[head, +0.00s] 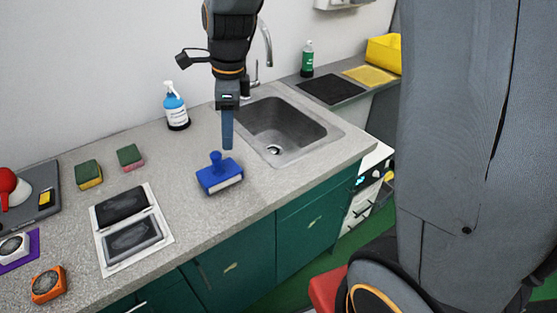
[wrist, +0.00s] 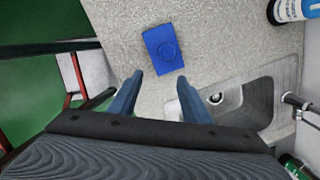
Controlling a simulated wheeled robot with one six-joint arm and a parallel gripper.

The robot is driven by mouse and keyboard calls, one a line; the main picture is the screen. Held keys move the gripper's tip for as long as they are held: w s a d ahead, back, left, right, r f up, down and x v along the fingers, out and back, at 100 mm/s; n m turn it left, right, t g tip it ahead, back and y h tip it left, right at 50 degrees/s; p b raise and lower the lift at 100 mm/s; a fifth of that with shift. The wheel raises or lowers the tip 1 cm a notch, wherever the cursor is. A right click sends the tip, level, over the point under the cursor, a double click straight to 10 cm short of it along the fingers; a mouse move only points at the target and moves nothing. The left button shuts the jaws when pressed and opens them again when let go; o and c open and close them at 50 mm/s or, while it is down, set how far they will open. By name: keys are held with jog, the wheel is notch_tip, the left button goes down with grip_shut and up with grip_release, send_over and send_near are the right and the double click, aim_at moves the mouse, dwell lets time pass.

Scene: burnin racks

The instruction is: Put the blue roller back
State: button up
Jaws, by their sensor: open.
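The blue roller (head: 219,176) rests on the grey speckled countertop, left of the sink, with its knob pointing up and a pale strip along its lower edge. In the wrist view the blue roller (wrist: 164,49) is seen from above, ahead of the fingertips. My gripper (head: 228,145) hangs above the counter, just behind and right of the roller, apart from it. In the wrist view my gripper (wrist: 160,75) is open, with nothing between its two blue fingers.
A white tray (head: 165,238) with two dark pads lies to the left. Two sponges (head: 88,174) (head: 130,157) and a blue soap bottle (head: 175,106) stand behind. The sink (head: 322,143) is at right. An orange block (head: 48,284) sits near the front left.

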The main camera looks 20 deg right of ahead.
jog(key=s+d+f+n, duration=0.2)
jog(key=s+d+n, duration=0.3)
jog(key=n, duration=0.5)
jog(key=s+d+f+n+h, duration=0.1)
jog(key=s+d+n, duration=0.4)
jog(key=n, duration=0.5)
jog(key=s+f, duration=0.1)
jog(key=s, duration=0.1)
jog(key=shift+s+d+f+t, duration=0.3)
jog(key=shift+d+f+t, duration=0.05)
jog(key=shift+d+t, duration=0.05)
